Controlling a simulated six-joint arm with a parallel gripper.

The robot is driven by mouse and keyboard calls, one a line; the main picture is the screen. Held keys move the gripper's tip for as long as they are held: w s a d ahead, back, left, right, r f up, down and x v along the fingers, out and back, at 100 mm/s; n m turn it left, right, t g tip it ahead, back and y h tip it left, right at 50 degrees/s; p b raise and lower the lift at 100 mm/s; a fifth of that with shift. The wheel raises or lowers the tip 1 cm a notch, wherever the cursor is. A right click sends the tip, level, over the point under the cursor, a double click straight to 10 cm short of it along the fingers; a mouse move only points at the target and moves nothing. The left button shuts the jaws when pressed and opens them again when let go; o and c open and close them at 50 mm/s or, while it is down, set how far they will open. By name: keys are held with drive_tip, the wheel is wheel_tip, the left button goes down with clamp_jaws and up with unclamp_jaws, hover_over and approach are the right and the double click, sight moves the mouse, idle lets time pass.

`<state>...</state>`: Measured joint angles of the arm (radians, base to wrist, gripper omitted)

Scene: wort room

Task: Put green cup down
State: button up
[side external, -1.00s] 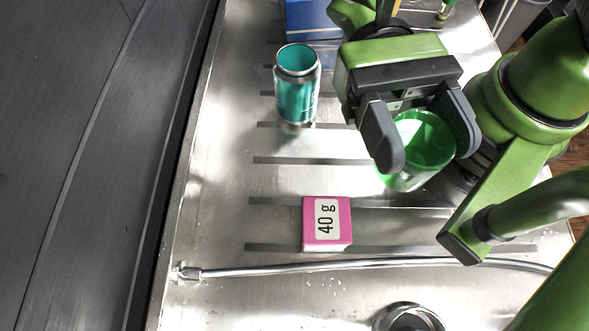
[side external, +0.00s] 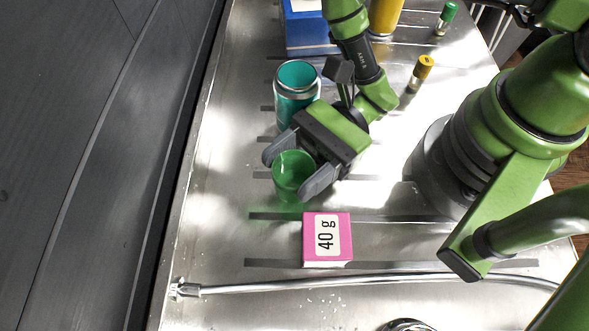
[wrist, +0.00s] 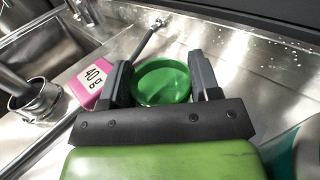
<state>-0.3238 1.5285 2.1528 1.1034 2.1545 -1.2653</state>
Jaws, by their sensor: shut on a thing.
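The green cup (side external: 293,172) is between the fingers of my gripper (side external: 294,174), which is shut on it. In the side view it is upright, just in front of the teal can and behind the pink box. Whether its base touches the steel surface cannot be told. In the wrist view the green cup (wrist: 161,83) shows its open mouth between the two dark fingers of my gripper (wrist: 162,80).
A teal can (side external: 297,97) stands close behind my gripper. A pink box (side external: 327,241) marked "40 g" is in front. A metal hose (side external: 380,281) crosses the front. A blue box (side external: 305,33) and yellow-capped vial (side external: 420,70) are behind. Steel left of the cup is clear.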

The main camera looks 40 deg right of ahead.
sight(309, 164)
drive_tip(key=shift+f, duration=1.05)
drive_tip(key=shift+f, duration=0.1)
drive_tip(key=o, duration=0.6)
drive_tip(key=shift+o, duration=0.2)
drive_tip(key=shift+d, duration=3.75)
drive_tip(key=shift+r, duration=0.2)
